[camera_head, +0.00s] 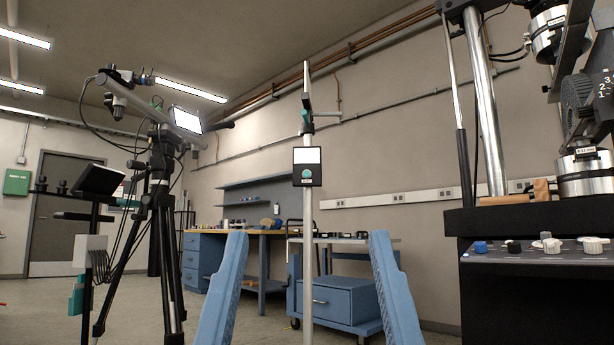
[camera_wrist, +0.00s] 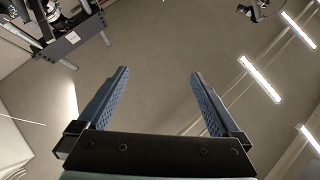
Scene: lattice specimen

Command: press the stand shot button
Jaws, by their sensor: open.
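A grey pole stand (camera_head: 308,240) rises in the middle of the head view. A small dark box (camera_head: 307,166) is fixed to it, with a white label on top and a round teal button (camera_head: 306,174) below. My gripper (camera_head: 308,240) shows as two blue fingers, wide apart, one on each side of the pole in the picture. The fingertips sit lower in the picture than the box, and I see no contact. In the wrist view my gripper (camera_wrist: 160,73) is open and empty, facing the ceiling and wall. The button is not visible there.
A tripod with cameras (camera_head: 162,200) stands at the left. A testing machine with a black knobbed console (camera_head: 535,245) is at the right. Behind are a blue workbench (camera_head: 205,262) and a blue drawer cart (camera_head: 335,300). Floor shows between the tripod and the cart.

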